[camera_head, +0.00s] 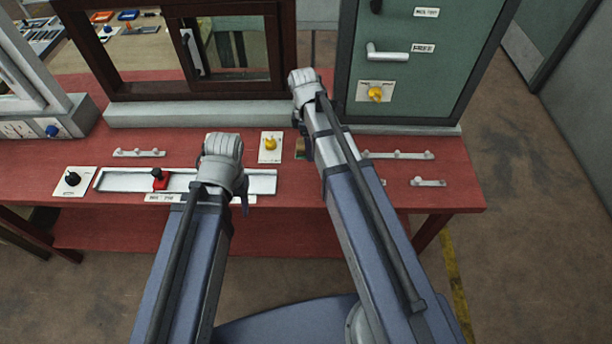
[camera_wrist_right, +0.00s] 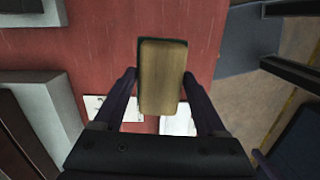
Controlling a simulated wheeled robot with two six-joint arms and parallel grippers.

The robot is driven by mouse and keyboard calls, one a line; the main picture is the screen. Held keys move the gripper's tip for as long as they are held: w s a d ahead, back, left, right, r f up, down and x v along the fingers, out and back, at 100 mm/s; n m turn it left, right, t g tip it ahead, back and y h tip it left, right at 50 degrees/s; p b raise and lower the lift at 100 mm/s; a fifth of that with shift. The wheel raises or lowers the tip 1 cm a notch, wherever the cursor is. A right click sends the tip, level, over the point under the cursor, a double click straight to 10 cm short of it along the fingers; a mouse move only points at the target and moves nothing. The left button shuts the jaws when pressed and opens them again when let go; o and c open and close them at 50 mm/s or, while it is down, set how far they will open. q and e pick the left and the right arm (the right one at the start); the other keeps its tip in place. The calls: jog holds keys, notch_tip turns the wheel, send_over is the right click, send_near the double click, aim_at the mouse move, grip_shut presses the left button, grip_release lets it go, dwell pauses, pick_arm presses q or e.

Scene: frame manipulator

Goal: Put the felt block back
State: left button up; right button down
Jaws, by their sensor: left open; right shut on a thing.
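The felt block (camera_wrist_right: 163,78) is a tan, wood-coloured block with a dark edge. In the right wrist view it sits between the two fingers of my right gripper (camera_wrist_right: 160,92), which is shut on it. In the head view a small brownish part of the block (camera_head: 300,148) shows beside my right wrist, above the red table (camera_head: 335,197); most of the gripper is hidden there. My left gripper (camera_head: 244,200) is open over the right part of the long metal tray; its hand hides most of the fingers.
A metal tray (camera_head: 120,182) with a red slider (camera_head: 159,179) lies at the front left. A black knob (camera_head: 72,179) and a yellow knob (camera_head: 270,144) sit on plates. A dark-framed window (camera_head: 150,90) and a green cabinet door (camera_head: 425,85) stand behind.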

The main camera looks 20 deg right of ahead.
aim_at(300, 145)
jog(key=shift+s+a+n, duration=0.25)
jog(key=shift+a+n, duration=0.05)
jog(key=shift+a, duration=0.75)
notch_tip(300, 145, down, 10)
jog(key=b, duration=1)
jog(key=shift+f, duration=0.1)
jog(key=shift+f, duration=0.15)
grip_release()
jog(key=r+p, duration=0.8)
jog(key=a+r+p, duration=0.1)
jog(key=r+p, duration=0.3)
jog(key=shift+w+r, duration=0.25)
jog(key=shift+w, duration=0.1)
jog(key=s+a+m, duration=0.4)
jog(key=s+m, duration=0.1)
jog(key=s, duration=0.2)
jog(key=s+a+m, duration=0.5)
jog(key=s+m, duration=0.1)
jog(key=s, duration=0.2)
